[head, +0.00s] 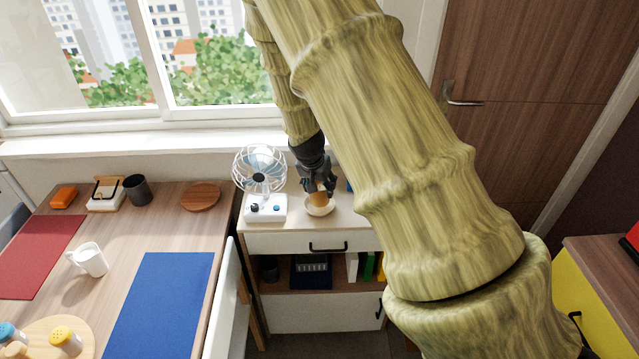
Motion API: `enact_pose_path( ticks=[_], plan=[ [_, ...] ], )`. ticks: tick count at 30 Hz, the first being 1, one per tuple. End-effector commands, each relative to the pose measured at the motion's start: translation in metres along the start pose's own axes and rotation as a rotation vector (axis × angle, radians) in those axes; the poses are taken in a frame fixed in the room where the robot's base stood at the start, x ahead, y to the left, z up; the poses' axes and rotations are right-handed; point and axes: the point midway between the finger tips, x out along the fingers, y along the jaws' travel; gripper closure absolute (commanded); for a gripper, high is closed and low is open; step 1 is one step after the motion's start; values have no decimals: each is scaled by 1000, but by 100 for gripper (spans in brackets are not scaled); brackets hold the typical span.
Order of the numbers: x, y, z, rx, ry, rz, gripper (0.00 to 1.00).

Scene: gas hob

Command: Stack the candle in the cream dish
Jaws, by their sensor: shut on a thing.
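The cream dish (320,211) is a small round bowl on top of the white cabinet, right of the fan. My gripper (319,189) points down over the dish and is shut on an orange-tan candle (321,199). The candle is at the dish, with its lower part within the rim as seen from here. I cannot tell whether it touches the bottom of the dish. The fingers hide the candle's upper part.
A white fan (264,207) stands close left of the dish. My arm covers the cabinet's right side. The cabinet top (290,230) is clear in front. A table at left holds a wooden board (201,198), a dark cup (137,190) and a white mug (92,259).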

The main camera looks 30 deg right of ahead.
Motion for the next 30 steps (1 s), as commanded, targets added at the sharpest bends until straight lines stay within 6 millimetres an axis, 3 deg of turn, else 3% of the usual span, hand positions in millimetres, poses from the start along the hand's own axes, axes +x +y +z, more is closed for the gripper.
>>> enact_pose_path(
  ticks=[28, 29, 30],
  plan=[
    [13, 0, 5, 0, 1, -1, 77],
    [13, 0, 6, 0, 1, -1, 42],
    [13, 0, 6, 0, 1, -1, 34]
  ],
)
